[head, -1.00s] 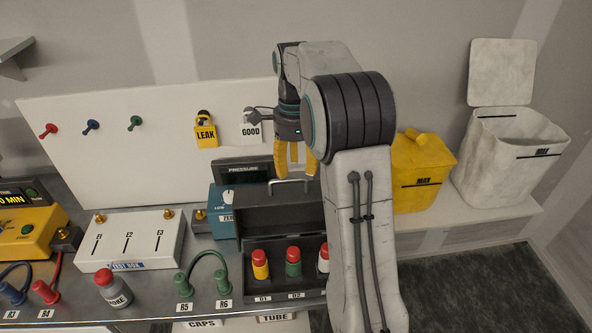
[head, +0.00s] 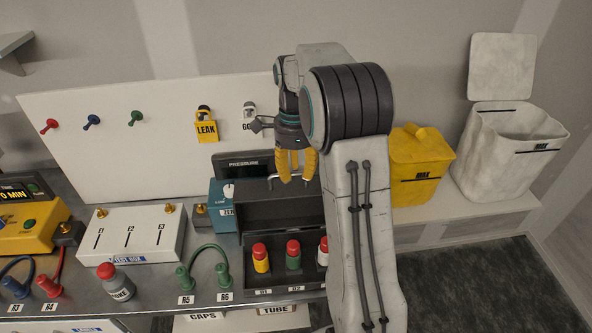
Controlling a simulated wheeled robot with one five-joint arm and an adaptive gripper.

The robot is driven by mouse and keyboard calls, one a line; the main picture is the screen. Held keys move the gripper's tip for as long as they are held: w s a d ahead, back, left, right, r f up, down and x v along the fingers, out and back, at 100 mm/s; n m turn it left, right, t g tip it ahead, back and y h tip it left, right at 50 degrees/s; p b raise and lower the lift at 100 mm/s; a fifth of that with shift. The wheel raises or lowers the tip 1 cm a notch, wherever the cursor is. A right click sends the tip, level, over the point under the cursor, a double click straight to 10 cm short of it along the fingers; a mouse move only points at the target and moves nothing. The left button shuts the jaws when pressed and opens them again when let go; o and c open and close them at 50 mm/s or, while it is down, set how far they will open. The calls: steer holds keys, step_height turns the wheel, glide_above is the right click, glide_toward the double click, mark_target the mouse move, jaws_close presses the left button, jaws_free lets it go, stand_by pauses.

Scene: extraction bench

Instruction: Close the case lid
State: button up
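A dark grey case stands open on the bench, partly behind my arm. Its lid (head: 262,218) is raised at the back, with a metal handle (head: 271,181) at its top edge. In the case's tray (head: 276,277) stand a yellow bottle (head: 261,262), a green bottle (head: 293,262) and a white bottle (head: 322,255), all with red caps. My gripper (head: 297,179) points down with its yellow fingers apart and nothing between them. It hangs at the top of the lid, just right of the handle's visible end; whether it touches the handle I cannot tell.
A blue pressure unit (head: 223,203) stands left of the lid. A white test box (head: 130,233) is further left. A yellow bin (head: 418,170) stands right of my arm.

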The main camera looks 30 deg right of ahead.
jaws_close()
steer(key=shift+s+f, duration=0.15)
stand_by(0.4)
